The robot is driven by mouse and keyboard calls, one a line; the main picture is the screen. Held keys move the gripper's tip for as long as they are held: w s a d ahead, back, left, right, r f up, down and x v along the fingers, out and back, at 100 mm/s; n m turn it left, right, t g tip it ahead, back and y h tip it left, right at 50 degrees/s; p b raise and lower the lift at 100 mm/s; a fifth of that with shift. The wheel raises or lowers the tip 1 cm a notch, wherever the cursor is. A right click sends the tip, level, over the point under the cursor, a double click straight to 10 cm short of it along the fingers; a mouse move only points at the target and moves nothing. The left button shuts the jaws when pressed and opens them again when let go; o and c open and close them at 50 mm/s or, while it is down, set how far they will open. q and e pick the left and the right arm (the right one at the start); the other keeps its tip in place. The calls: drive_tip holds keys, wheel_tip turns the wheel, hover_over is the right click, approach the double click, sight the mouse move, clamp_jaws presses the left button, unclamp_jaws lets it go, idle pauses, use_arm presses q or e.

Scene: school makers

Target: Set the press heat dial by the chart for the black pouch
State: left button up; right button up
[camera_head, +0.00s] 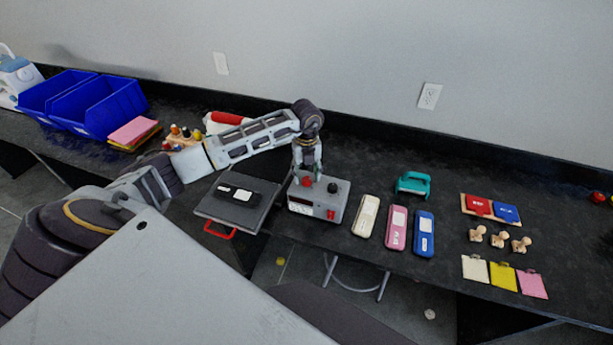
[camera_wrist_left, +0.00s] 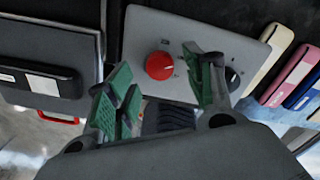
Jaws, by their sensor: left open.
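The grey control box (camera_head: 318,208) has a red dial (camera_head: 307,181) and a black dial (camera_head: 333,188) on top. The red dial also shows in the left wrist view (camera_wrist_left: 159,65), and the black dial (camera_wrist_left: 232,78) is partly behind a finger. My left gripper (camera_head: 306,172) points down over the red dial. Its green-padded fingers are open, one on each side of the dial and apart from it in the picture. A black pouch (camera_head: 237,193) with a white label lies on the dark press plate (camera_head: 215,209) left of the box. I cannot make out a chart. My right gripper is not in view.
Cream (camera_head: 365,216), pink (camera_head: 396,228) and blue (camera_head: 424,234) pouches lie right of the box. Behind them is a teal tool (camera_head: 412,184). Stamps and coloured cards lie farther right. Blue bins (camera_head: 98,105) stand at the back left.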

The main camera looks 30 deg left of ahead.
sight(307, 179)
use_arm(q)
wheel_tip(307, 179, up, 10)
idle(0.5)
drive_tip(key=shift+f, duration=0.15)
idle(0.3)
